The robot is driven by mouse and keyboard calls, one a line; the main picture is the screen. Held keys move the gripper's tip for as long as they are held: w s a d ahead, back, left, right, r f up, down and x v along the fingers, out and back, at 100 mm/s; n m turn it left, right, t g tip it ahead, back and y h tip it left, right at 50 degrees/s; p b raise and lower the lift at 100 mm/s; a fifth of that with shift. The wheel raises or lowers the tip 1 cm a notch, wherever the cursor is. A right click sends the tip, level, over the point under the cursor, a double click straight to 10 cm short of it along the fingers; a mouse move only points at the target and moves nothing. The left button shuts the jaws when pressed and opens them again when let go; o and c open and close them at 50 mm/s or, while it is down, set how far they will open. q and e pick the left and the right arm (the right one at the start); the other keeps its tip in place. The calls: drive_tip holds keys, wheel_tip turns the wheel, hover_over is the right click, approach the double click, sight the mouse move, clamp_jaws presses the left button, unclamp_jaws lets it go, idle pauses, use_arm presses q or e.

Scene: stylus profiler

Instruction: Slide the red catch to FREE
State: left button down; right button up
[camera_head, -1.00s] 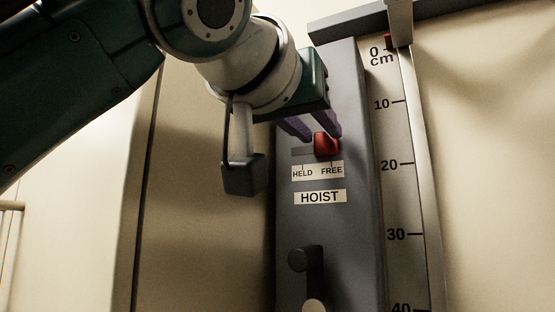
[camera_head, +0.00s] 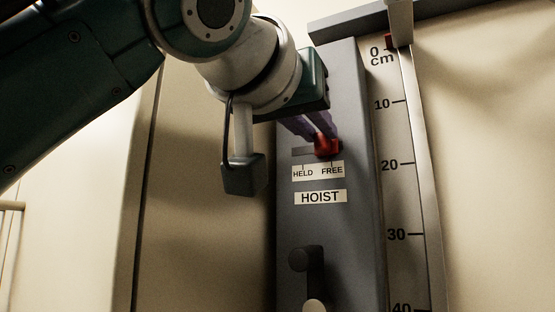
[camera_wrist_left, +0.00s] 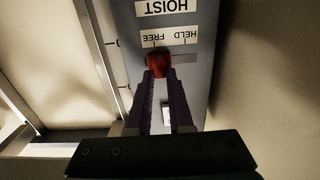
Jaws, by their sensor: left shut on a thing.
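The red catch (camera_head: 327,147) sits at the right end of its slot on the grey hoist panel (camera_head: 342,240), above the word FREE. The bare part of the slot (camera_head: 301,152) runs left of it, above HELD. The catch also shows in the left wrist view (camera_wrist_left: 158,64), over the inverted FREE label. My left gripper (camera_head: 325,138) reaches down to the panel from above, its purple fingers shut on the catch. In the left wrist view the fingertips (camera_wrist_left: 160,78) meet the catch's near edge and hide part of it. My right gripper is not in view.
A HOIST label (camera_head: 320,197) and a dark crank-like handle (camera_head: 306,260) are lower on the panel. A vertical centimetre scale (camera_head: 395,165) stands right of it. Pale wall panels lie on both sides.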

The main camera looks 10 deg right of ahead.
use_arm(q)
drive_tip(key=shift+f, duration=0.1)
idle(0.4)
drive_tip(key=shift+s+d, duration=0.2)
drive_tip(key=shift+d, duration=0.2)
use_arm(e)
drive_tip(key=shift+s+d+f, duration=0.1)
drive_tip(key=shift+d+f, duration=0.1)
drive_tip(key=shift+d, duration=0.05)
use_arm(q)
drive_tip(key=c, duration=0.8)
unclamp_jaws()
